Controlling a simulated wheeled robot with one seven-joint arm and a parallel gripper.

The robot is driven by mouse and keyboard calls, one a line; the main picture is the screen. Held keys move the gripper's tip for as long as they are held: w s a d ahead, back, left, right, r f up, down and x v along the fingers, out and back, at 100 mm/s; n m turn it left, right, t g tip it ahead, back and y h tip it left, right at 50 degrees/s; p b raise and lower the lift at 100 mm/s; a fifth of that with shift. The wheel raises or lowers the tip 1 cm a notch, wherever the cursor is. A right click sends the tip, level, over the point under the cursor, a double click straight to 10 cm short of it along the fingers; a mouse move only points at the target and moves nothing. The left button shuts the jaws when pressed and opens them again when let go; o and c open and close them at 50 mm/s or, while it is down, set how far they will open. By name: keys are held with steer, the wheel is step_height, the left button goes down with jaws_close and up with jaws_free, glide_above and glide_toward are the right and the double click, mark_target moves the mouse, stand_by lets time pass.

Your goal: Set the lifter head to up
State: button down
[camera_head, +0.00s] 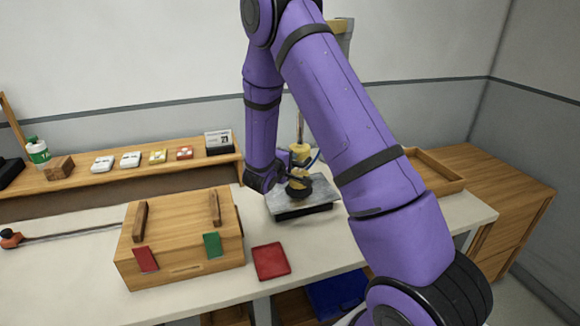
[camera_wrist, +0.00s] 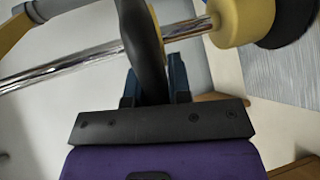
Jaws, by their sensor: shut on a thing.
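The lifter stands on a grey metal plate (camera_head: 325,191) on the white table, with a thin chrome rod (camera_head: 299,125) rising from it. Its yellow head (camera_head: 300,150) sits low on the rod, above a black round part near the plate. In the wrist view the chrome rod (camera_wrist: 75,72) and a yellow cylinder (camera_wrist: 240,20) show close by. My gripper (camera_wrist: 157,88) is shut on a black bar (camera_wrist: 138,35) that stands beside the rod. In the head view my gripper (camera_head: 290,178) is at the lifter, partly hidden by my arm.
A wooden box (camera_head: 180,240) with two handles stands left of the lifter, and a red pad (camera_head: 271,261) lies in front. A shelf (camera_head: 120,172) with small items runs behind. A wooden tray (camera_head: 435,168) is at the right, and a blue bin (camera_head: 335,292) is below the table.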

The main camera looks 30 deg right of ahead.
step_height(320, 180, up, 15)
steer(key=shift+f, duration=0.2)
stand_by(0.3)
steer(key=c, duration=1.1)
jaws_free()
steer(key=shift+o, duration=0.2)
steer(key=v, duration=1.1)
steer(key=shift+d, duration=0.1)
